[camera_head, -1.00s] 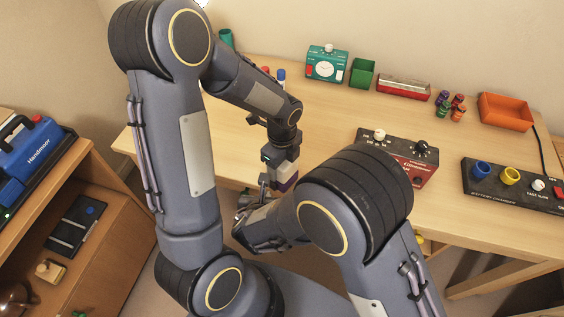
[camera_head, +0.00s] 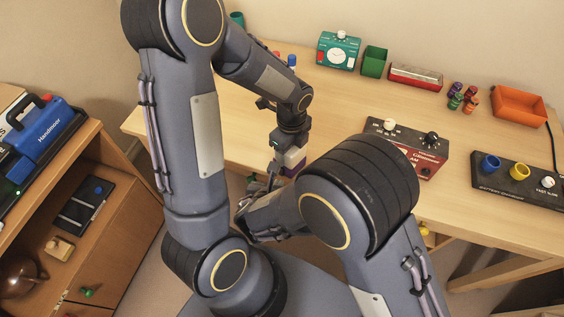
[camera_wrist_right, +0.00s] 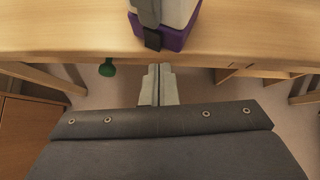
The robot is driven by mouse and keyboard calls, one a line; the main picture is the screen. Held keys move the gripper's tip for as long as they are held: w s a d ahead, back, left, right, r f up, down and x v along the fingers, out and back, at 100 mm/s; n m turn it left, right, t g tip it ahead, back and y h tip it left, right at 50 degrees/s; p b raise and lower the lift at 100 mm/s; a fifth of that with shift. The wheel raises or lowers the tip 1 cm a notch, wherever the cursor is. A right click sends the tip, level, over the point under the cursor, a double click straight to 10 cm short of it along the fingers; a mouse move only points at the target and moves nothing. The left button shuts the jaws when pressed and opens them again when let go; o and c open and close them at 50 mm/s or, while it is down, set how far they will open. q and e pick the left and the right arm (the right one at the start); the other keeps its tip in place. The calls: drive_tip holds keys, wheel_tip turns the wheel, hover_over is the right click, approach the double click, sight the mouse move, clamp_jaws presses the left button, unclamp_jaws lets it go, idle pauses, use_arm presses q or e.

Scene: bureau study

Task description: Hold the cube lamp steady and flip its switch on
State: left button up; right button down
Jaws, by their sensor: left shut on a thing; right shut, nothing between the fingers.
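The cube lamp (camera_head: 294,157) has a pale, whitish body above a purple base. It is at the desk's front edge, and its purple base (camera_wrist_right: 176,39) also shows at the top of the right wrist view. My left gripper (camera_head: 280,163) comes down from above and is shut on the lamp; a grey finger with a dark tip lies against it in the wrist view. My right gripper (camera_wrist_right: 157,70) is shut and empty, just in front of the desk edge and apart from the lamp. The lamp's switch cannot be made out.
The desk (camera_head: 340,110) holds a red radio-like box (camera_head: 405,146) right of the lamp and a black charger strip (camera_head: 535,190) farther right. A shelf (camera_head: 95,270) is at left.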

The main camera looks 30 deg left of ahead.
wheel_tip(320, 180, up, 7)
drive_tip(key=s+m+g, duration=0.2)
drive_tip(key=m+g, duration=0.1)
drive_tip(key=m, duration=2.2)
drive_tip(key=shift+s+d, duration=0.35)
drive_tip(key=shift+w, duration=0.1)
drive_tip(key=x, duration=1)
drive_tip(key=shift+a, duration=0.2)
